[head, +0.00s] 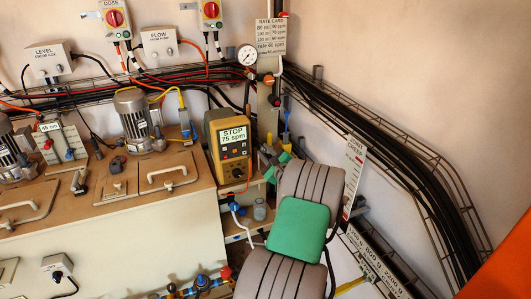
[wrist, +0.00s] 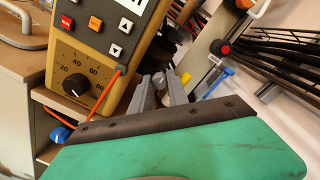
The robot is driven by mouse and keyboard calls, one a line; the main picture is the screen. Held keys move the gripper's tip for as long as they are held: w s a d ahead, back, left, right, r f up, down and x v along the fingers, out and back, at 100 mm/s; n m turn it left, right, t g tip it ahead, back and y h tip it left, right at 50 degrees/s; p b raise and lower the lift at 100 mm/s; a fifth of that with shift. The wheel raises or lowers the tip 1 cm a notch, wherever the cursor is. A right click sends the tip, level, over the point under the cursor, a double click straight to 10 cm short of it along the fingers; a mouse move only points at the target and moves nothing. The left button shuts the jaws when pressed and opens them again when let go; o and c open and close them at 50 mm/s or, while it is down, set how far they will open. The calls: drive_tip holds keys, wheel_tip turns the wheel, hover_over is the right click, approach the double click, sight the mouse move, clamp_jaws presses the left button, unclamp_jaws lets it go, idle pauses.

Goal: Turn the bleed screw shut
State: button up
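My gripper (head: 270,162) is beside the right side of the yellow pump controller (head: 229,147), whose display reads "STOP 75 spm". In the wrist view, the two grey fingers of my gripper (wrist: 159,84) stand apart just past the dark edge of the green pad. A small pale grey part (wrist: 158,79) shows between the fingertips. I cannot tell whether it is the bleed screw, or whether the fingers touch it. The controller's front with its black dial (wrist: 76,85) fills the left of the wrist view. In the head view my own arm hides much of the area below the gripper.
A rate card post (head: 270,45) with a pressure gauge (head: 248,55) stands behind the gripper. An orange cable (wrist: 96,100) hangs in front of the controller. A cable tray (head: 420,170) runs along the right wall.

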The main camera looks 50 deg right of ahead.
drive_tip(key=o, duration=0.5)
drive_tip(key=shift+c, duration=0.2)
drive_tip(key=shift+s, duration=0.1)
drive_tip(key=b+v, duration=0.1)
drive_tip(key=v, duration=0.6)
drive_tip(key=shift+s+a, duration=0.2)
drive_tip(key=shift+s, duration=0.1)
